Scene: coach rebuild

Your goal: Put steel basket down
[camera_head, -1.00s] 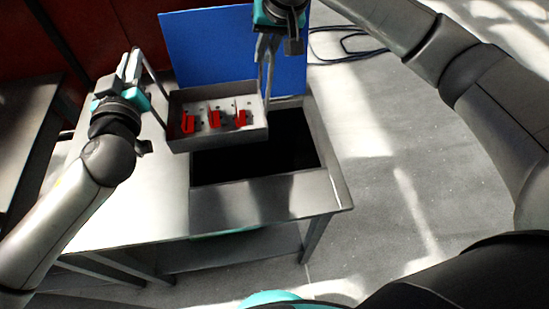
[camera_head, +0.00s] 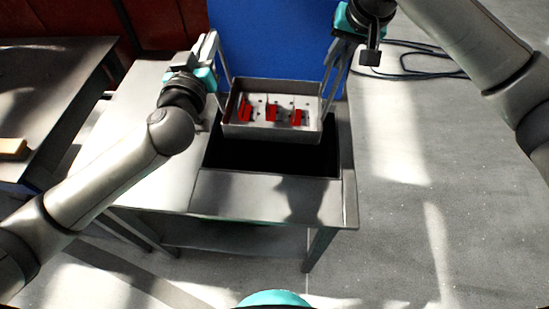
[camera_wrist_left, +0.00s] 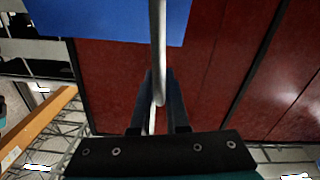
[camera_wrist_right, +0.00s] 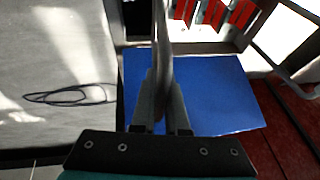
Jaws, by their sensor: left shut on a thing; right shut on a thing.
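The steel basket (camera_head: 270,136) hangs level between my two grippers in the head view, over the dark opening of the metal table. It holds several red parts (camera_head: 271,113). My left gripper (camera_head: 213,45) is shut on the basket's left upright handle; the bar (camera_wrist_left: 158,60) shows between its fingers in the left wrist view. My right gripper (camera_head: 345,48) is shut on the right handle, whose bar (camera_wrist_right: 161,60) shows in the right wrist view. The basket's underside is hidden.
The metal table (camera_head: 250,195) has a dark rectangular well (camera_head: 275,160) below the basket. A blue panel (camera_head: 275,50) stands behind it. Another bench (camera_head: 60,80) is at the left. A dark cable (camera_head: 425,60) lies on the floor at the right.

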